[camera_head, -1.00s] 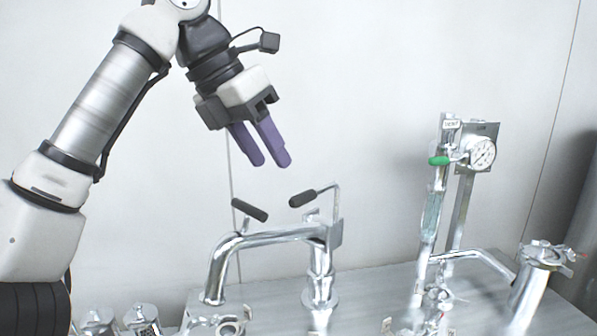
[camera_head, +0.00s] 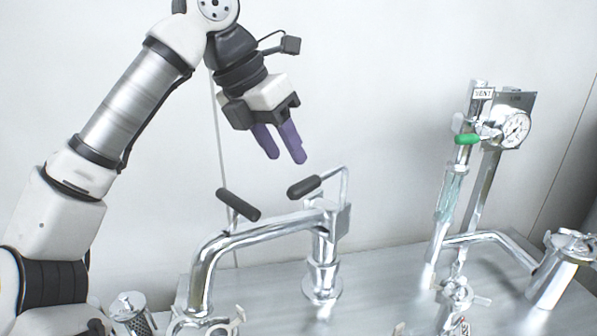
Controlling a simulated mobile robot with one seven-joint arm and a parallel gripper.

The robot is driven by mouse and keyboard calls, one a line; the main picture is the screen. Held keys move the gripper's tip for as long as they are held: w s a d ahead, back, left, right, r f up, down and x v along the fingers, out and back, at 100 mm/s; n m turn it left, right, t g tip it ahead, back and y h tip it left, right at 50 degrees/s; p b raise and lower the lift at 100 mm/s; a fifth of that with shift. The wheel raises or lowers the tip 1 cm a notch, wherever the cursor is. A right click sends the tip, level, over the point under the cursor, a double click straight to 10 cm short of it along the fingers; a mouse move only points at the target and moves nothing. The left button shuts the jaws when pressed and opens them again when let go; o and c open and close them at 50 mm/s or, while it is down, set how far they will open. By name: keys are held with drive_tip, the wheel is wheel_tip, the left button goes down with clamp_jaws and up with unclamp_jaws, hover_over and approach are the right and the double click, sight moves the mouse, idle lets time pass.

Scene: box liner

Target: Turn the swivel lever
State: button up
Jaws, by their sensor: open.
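A polished metal swivel pipe (camera_head: 262,234) stands on the metal top and bends down at its left end. Two dark-gripped levers belong to it: the left lever (camera_head: 238,205) slopes down to the right, and the right lever (camera_head: 304,187) sits on a thin bent rod. My gripper (camera_head: 279,157) hangs above the two levers with its purple fingers pointing down. The fingers are apart with nothing between them. The fingertips are above the right lever's grip in the picture and do not appear to touch it. Which lever the task means, I cannot tell.
A gauge (camera_head: 515,129), a green-handled valve (camera_head: 467,139) and a sight tube (camera_head: 452,192) stand to the right. A capped metal port (camera_head: 561,268) is at far right. Clamped fittings (camera_head: 455,293) line the front. The wall behind is bare.

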sight(301, 182)
drive_tip(key=p+x, duration=0.1)
drive_tip(key=x, duration=0.5)
drive_tip(key=shift+w+d+f, duration=0.1)
drive_tip(key=shift+d+f, duration=0.1)
drive_tip(key=shift+f, duration=0.05)
clamp_jaws()
